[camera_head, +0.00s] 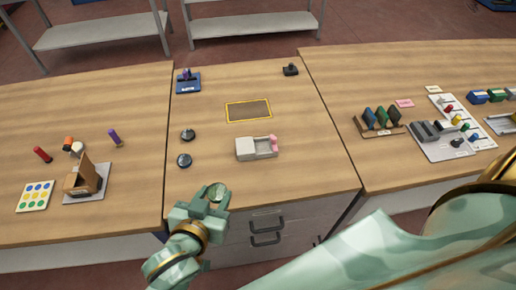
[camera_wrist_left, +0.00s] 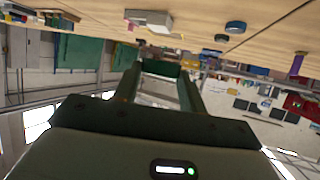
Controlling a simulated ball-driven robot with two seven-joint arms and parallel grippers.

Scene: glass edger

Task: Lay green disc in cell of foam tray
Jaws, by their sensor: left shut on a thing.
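My left gripper (camera_head: 212,200) is in front of the middle table's front edge, over the drawers. It is shut on a dark green, glassy disc (camera_head: 217,193), held apart from the tabletop. In the left wrist view a dark green piece (camera_wrist_left: 160,68) shows between the fingers. A pale tray (camera_head: 250,151) with a pink part at its right end lies on the middle table, up and right of the gripper; it looks like the foam tray. It also shows in the left wrist view (camera_wrist_left: 152,20). Its cells are too small to make out. My right gripper is out of view.
Two dark round pieces (camera_head: 184,160) lie left of the tray. A yellow-edged dark mat (camera_head: 248,110) lies behind it. A blue device (camera_head: 187,83) and a small black item (camera_head: 290,69) stand at the back. The table's front strip is clear.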

